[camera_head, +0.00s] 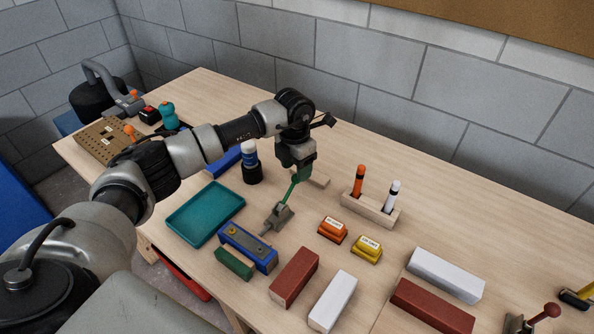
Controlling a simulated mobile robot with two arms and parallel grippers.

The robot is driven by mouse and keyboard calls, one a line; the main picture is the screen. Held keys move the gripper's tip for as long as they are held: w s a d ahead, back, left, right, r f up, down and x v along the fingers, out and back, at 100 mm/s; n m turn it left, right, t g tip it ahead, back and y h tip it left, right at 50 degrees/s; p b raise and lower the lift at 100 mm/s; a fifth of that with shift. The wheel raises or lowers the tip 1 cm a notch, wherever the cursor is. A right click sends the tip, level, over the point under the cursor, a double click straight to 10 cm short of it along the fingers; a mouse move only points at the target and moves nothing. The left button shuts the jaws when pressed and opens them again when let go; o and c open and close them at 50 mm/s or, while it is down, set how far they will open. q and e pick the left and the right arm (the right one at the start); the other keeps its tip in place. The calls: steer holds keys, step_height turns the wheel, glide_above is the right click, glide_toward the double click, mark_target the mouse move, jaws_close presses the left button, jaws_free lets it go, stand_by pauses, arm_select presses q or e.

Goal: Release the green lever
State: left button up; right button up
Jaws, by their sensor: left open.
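The green lever (290,191) stands tilted on a small grey base (278,216) near the middle of the table, its top leaning to the right. My left gripper (298,171) points down at the lever's upper end. Its jaws are open around or right beside that end; I cannot tell which, as the gripper hides the tip. My right gripper is not in view.
A teal tray (205,214) and a blue fixture (248,248) lie left of the lever. Orange (332,229) and yellow (366,249) blocks sit to its right, before a wooden pen holder (370,210). Red (295,277) and white (333,301) battens lie in front.

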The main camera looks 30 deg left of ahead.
mark_target(289, 193)
arm_select(q)
step_height(289, 193, down, 2)
steer(key=shift+f, duration=0.5)
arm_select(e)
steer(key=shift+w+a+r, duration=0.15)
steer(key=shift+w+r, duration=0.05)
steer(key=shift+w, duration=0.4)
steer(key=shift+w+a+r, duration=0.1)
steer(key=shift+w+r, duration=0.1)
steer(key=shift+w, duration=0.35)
arm_select(q)
steer(key=shift+c, duration=0.3)
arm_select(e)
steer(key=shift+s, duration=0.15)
arm_select(q)
steer(key=shift+c, duration=1.1)
jaws_close()
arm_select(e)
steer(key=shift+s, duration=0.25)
